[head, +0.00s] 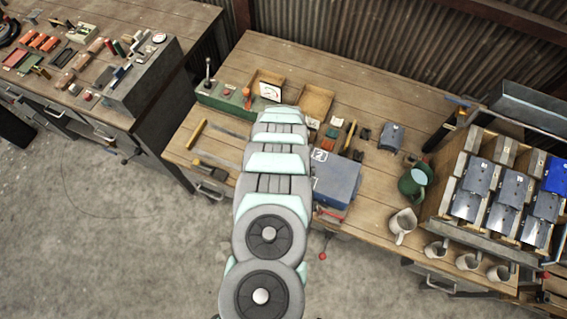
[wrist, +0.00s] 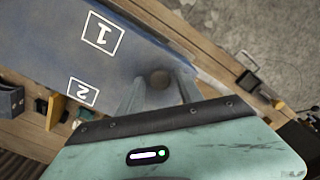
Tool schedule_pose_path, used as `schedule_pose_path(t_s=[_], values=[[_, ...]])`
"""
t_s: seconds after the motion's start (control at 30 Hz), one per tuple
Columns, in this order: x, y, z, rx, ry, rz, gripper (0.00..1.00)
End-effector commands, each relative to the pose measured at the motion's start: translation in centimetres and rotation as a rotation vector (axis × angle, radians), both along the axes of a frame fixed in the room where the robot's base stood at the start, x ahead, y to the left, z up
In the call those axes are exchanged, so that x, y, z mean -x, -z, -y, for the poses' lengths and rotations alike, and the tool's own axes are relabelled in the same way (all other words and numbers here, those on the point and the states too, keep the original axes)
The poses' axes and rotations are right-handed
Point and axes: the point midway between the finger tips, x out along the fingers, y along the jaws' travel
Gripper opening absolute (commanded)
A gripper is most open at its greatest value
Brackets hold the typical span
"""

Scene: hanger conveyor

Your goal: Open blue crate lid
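The blue crate (head: 338,180) sits on the wooden workbench, just right of my arm in the head view. Its flat lid (wrist: 60,45) fills the upper left of the wrist view and looks closed, with white-framed labels "1" and "2". A dark round knob (wrist: 159,78) stands on the lid near one edge. My gripper (wrist: 158,88) is over the lid with its two fingers apart, one on each side of the knob. I cannot tell whether the fingers touch it. In the head view my arm hides the gripper and the crate's left part.
The workbench (head: 350,100) carries a green box (head: 222,98) and wooden trays (head: 316,101) behind my arm. A green watering can (head: 413,183) and several mugs stand right of the crate. A rack (head: 438,205) with blue-grey pieces fills the right end.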

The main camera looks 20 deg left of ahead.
Motion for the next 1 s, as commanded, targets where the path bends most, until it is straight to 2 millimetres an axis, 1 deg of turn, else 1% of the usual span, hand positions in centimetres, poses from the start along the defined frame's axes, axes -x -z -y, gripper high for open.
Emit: schedule_pose_path(t_s=[0.03,0.07,0.5,1.0], values=[[-0.01,0.00,-0.01,0.000,0.000,0.000,0.38],[-0.01,0.00,-0.01,0.000,0.000,0.000,0.36],[0.00,-0.01,-0.01,0.000,0.000,0.000,0.00],[0.02,0.00,-0.01,0.000,0.000,0.000,0.00]])
